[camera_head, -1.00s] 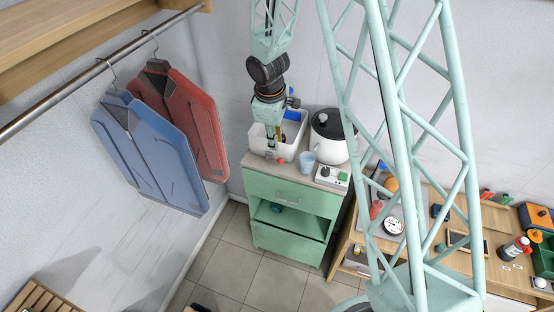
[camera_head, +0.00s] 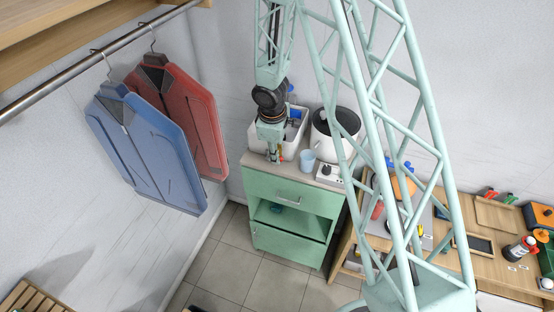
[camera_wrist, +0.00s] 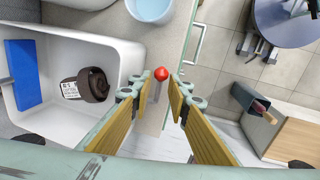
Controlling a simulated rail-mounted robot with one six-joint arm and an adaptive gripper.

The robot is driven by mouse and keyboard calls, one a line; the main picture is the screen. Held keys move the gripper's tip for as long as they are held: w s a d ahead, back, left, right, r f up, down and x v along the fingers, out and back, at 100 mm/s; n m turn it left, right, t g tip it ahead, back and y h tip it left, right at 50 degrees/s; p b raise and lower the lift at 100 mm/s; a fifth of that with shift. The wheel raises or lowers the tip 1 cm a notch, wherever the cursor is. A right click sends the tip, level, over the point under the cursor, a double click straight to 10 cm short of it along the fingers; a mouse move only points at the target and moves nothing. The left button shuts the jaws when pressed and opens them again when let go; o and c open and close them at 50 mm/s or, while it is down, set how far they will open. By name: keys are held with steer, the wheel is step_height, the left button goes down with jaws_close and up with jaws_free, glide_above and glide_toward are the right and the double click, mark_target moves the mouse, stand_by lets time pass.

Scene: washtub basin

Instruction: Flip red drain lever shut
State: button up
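The red drain lever shows as a round red knob (camera_wrist: 161,74) on a short pale stem, just outside the right wall of the white washtub basin (camera_wrist: 118,55) in the wrist view. My gripper (camera_wrist: 160,84) is open, with its two yellow-padded fingers on either side of the stem, tips near the knob. I cannot tell whether either finger touches it. In the head view my gripper (camera_head: 273,157) points down at the front of the basin (camera_head: 257,138) on the green cabinet; the knob is hard to make out there.
The basin holds a blue block (camera_wrist: 22,75) and a dark brown item (camera_wrist: 88,85) with a white label. A light blue cup (camera_head: 307,160) stands close on the right, beside a white cooker (camera_head: 325,145) with a black lid. The floor before the cabinet (camera_head: 265,185) is clear.

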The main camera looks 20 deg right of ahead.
steer(key=shift+w+f, duration=0.1)
steer(key=shift+f, duration=0.65)
steer(key=shift+d, duration=0.1)
jaws_close()
